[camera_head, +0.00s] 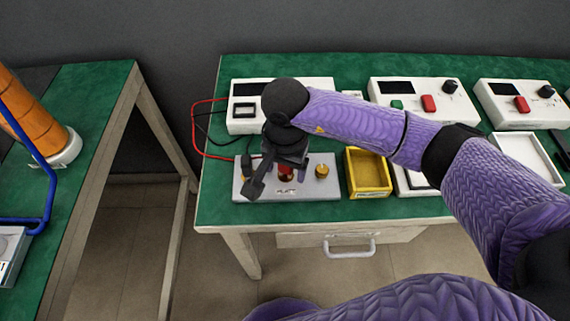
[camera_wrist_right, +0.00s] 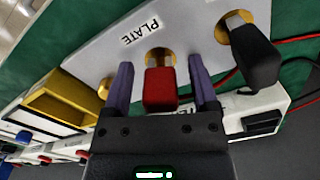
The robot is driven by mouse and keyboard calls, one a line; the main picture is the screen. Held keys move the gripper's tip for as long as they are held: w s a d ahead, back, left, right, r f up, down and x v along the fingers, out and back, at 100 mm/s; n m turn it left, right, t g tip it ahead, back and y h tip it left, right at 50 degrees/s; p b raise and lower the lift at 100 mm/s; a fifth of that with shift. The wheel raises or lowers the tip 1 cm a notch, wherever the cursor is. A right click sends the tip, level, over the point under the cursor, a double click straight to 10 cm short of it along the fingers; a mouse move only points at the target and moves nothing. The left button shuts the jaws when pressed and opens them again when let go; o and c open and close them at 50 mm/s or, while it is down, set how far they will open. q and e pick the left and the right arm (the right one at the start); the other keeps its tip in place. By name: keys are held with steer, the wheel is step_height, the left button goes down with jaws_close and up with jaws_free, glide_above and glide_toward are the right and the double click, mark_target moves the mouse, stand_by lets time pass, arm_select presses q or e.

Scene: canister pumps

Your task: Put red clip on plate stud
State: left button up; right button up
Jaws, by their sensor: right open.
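The red clip (camera_wrist_right: 160,90) sits at the middle brass stud (camera_wrist_right: 158,54) beside the word PLATE on the pale board (camera_wrist_right: 190,25). In the head view the red clip (camera_head: 286,174) is partly hidden by my right gripper (camera_head: 287,168). In the wrist view my right gripper (camera_wrist_right: 160,64) is open, one finger on each side of the red clip, with visible gaps. The black clip (camera_wrist_right: 254,58) is at another brass stud on the right there. A third brass stud (camera_head: 322,171) is bare. My left gripper is not in view.
A yellow bin (camera_head: 368,174) stands right of the board (camera_head: 240,190) on the green table (camera_head: 215,215). White meter boxes (camera_head: 425,98) line the back. Red and black cables (camera_head: 194,127) loop at the left.

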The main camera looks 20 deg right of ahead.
step_height(320, 180, up, 11)
steer(key=p, duration=0.3)
steer(key=shift+r+p, duration=0.2)
steer(key=shift+p, duration=0.15)
steer(key=shift+r, duration=0.5)
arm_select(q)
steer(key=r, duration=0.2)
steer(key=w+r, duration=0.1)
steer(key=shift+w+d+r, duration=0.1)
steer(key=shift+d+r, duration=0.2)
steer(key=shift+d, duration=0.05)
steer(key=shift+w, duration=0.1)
